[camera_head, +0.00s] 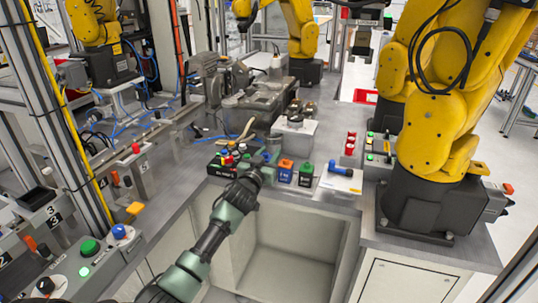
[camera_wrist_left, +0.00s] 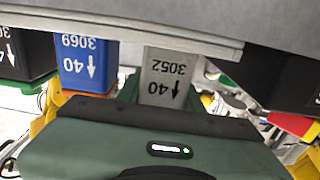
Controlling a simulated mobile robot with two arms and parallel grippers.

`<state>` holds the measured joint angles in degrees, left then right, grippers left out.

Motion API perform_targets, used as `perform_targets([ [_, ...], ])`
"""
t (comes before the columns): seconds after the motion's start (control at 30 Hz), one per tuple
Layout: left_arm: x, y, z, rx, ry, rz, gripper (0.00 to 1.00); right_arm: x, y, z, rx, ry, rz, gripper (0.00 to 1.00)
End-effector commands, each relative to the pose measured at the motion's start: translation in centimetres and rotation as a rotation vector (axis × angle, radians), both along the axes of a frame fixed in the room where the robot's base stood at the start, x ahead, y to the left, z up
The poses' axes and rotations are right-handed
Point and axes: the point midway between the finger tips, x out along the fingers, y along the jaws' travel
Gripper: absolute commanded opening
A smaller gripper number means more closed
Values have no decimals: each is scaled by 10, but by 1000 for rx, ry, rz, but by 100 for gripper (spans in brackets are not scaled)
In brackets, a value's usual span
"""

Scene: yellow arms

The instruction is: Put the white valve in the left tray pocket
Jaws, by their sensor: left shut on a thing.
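The white valve (camera_wrist_left: 165,76) is a pale grey-white block marked 3052 and 40 with an arrow; it shows upside down in the left wrist view. My left gripper (camera_wrist_left: 167,96) is shut on it, with a green finger on each side. In the head view my left gripper (camera_head: 264,166) is at the front edge of the bench, left of the coloured blocks, and hides the white valve. In the wrist view the valve's lower end is close to the grey bench surface (camera_wrist_left: 150,25); I cannot tell whether it touches. The tray pocket cannot be made out for sure. My right gripper is not in view.
Beside the valve stand a blue block with an orange top (camera_head: 286,170) and a black block with a green top (camera_head: 306,174). A black box of coloured parts (camera_head: 222,163) lies left. A blue part on a white sheet (camera_head: 340,177) lies right. Yellow arms (camera_head: 440,120) stand further right.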

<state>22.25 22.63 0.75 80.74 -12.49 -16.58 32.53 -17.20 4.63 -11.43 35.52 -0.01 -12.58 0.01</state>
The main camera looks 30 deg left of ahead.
Motion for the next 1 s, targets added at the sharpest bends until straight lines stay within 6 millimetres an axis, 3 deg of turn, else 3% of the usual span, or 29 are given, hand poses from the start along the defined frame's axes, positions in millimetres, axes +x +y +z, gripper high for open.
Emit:
perform_targets([
  [0.57, 0, 0, -9, -1, -1, 0, 0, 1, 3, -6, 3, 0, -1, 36],
  [0.6, 0, 0, -8, 0, -1, 0, 47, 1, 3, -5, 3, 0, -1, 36],
  [0.67, 0, 0, -8, 0, -1, 0, 61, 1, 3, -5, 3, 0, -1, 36],
  [1.0, -1, 0, -9, 0, 1, 0, 61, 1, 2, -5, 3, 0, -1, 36],
])
